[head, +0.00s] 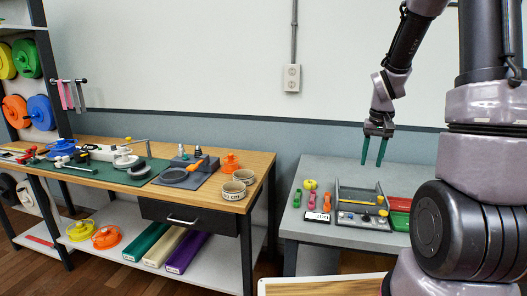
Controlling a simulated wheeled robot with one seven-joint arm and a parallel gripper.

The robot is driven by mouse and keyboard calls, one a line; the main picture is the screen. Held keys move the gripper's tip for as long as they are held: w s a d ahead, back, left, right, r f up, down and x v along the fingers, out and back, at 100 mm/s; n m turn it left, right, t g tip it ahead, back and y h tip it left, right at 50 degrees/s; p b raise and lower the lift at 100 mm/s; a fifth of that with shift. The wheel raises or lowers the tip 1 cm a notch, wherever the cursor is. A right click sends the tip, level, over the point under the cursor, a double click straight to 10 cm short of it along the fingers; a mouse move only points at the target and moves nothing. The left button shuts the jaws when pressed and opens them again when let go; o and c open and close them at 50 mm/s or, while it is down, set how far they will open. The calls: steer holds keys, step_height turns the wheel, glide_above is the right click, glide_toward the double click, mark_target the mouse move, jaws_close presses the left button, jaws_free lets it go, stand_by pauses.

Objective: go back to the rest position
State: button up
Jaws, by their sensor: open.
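My gripper (374,151) has two green fingers that point down and stand apart. It is open, with nothing between the fingers. It hangs in the air above the grey table (330,172) at the right, clear of the things on it. My arm comes down to it from the top right of the head view.
A wooden workbench (255,165) at the left bears tools and two tape rolls (240,178). A pale board edge (310,286) shows in front.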

steer(key=s+a+r+t+y, duration=0.1)
steer(key=s+a+r+t, duration=0.2)
steer(key=s+r, duration=0.6)
steer(key=s+a+r+t+y, duration=0.1)
steer(key=s+a+r+t, duration=0.1)
steer(key=s+a+r, duration=0.5)
steer(key=s+r, duration=0.3)
steer(key=r, duration=0.2)
steer(key=shift+a+r+m+t, duration=0.4)
